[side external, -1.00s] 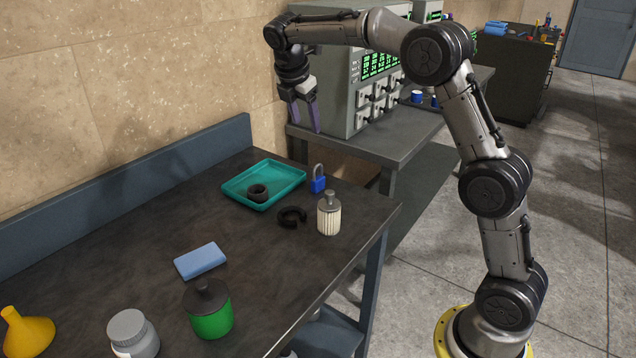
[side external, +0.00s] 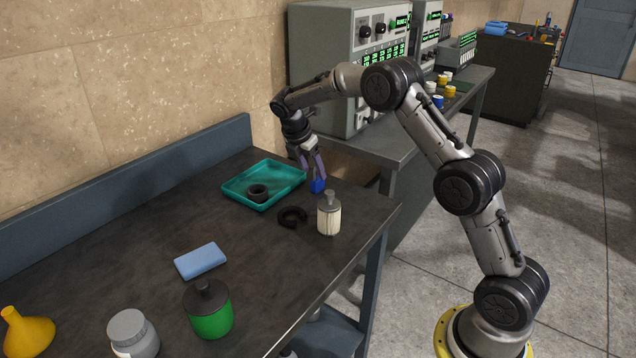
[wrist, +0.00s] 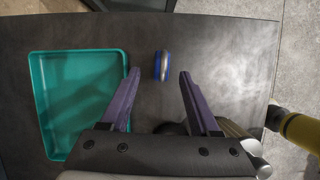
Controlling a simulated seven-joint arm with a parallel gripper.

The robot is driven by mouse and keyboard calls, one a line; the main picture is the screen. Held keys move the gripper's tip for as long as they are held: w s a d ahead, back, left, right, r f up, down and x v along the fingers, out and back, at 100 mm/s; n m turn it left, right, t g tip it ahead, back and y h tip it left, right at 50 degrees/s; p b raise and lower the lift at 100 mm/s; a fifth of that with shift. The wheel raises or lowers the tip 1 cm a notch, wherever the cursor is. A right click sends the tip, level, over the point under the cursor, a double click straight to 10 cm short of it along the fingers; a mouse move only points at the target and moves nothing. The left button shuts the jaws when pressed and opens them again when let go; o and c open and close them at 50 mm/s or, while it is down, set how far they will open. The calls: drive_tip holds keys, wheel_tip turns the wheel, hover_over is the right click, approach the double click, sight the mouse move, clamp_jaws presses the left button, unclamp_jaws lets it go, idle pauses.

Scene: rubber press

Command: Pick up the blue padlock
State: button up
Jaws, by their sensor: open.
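The blue padlock (side external: 318,187) stands on the dark workbench, just right of the teal tray. My gripper (side external: 312,176) is lowered over it with its purple fingers pointing down, and the fingers hide the padlock's shackle in the side view. In the wrist view the padlock (wrist: 161,66) appears from above, between the two fingertips, with a visible gap on each side. My gripper (wrist: 160,73) is open and holds nothing. I cannot tell exactly how far down the fingertips reach beside the padlock.

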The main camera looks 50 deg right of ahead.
sight(318, 178)
drive_tip(key=x, duration=0.5)
drive_tip(key=shift+s, duration=0.1)
clamp_jaws()
